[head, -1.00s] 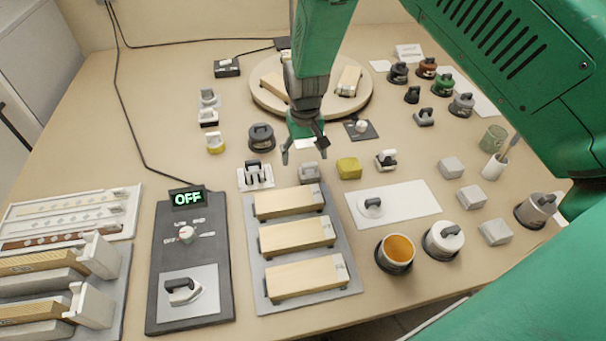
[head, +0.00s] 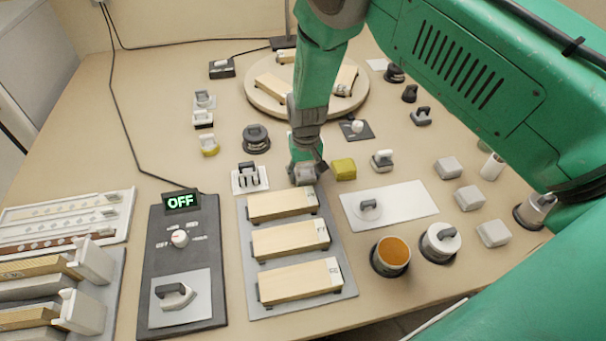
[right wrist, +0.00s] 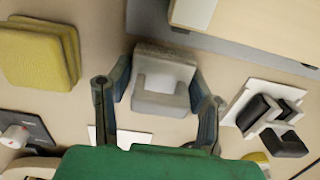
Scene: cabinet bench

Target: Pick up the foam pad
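A yellow-green, soft-looking block (head: 344,169) lies on the bench right of my right gripper; it also shows at the upper left in the right wrist view (right wrist: 40,55). It looks the most like a foam pad. My right gripper (head: 306,172) is low over a small grey block with a U-shaped top (right wrist: 163,80), just behind the tray of wooden-topped blocks. In the right wrist view the two fingers (right wrist: 160,97) stand apart, one on each side of the grey block. I cannot tell whether they touch it. My left gripper is not in view.
The grey tray (head: 243,240) with wooden-topped blocks is in front of the gripper. A white piece with dark clips (head: 250,178) stands close to its left. A white board (head: 410,203) and grey blocks (head: 448,168) lie to the right. A round turntable (head: 262,100) is behind.

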